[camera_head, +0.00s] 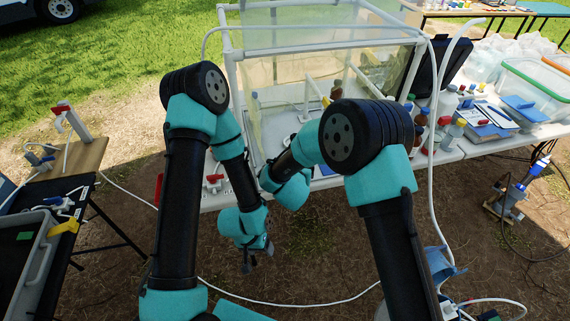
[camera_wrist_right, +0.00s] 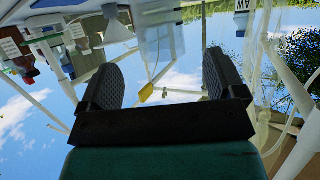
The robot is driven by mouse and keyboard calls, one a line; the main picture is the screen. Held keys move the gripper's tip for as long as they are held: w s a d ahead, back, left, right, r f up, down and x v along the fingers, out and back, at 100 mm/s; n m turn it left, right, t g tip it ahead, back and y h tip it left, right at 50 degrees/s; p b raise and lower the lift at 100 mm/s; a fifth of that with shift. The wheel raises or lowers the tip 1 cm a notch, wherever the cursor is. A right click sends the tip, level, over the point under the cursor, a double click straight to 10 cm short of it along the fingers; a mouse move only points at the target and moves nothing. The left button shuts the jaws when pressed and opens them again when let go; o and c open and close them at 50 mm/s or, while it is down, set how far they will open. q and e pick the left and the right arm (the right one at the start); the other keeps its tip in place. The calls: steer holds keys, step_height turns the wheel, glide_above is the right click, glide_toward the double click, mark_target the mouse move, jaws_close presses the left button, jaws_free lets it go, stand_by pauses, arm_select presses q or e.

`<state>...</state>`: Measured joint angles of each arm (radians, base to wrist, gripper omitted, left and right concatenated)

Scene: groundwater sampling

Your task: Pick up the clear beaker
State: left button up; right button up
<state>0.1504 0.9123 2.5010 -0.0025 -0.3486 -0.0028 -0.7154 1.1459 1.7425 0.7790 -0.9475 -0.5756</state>
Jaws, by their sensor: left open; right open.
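I cannot make out the clear beaker for certain in either view. My left gripper (camera_head: 258,255) points down in front of the white table, above bare ground, open and empty. My right arm reaches toward the clear-walled frame in the head view, where its own links hide the gripper. In the right wrist view my right gripper (camera_wrist_right: 165,82) is open with nothing between its fingers. That view is upside down, with sky and white frame bars beyond the fingers.
The clear-walled frame (camera_head: 325,28) stands on the white table. Small bottles, a clipboard (camera_head: 487,117) and a clear bin (camera_head: 535,85) crowd the table's right side. A white hose (camera_head: 431,190) hangs in front. A grey crate (camera_head: 35,265) is at the lower left.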

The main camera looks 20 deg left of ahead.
steer(key=shift+w, duration=0.1)
steer(key=shift+x, duration=0.8)
steer(key=shift+x, duration=2.9)
steer(key=shift+c, duration=0.3)
steer(key=c, duration=1)
steer(key=shift+r, duration=0.15)
step_height(320, 180, up, 10)
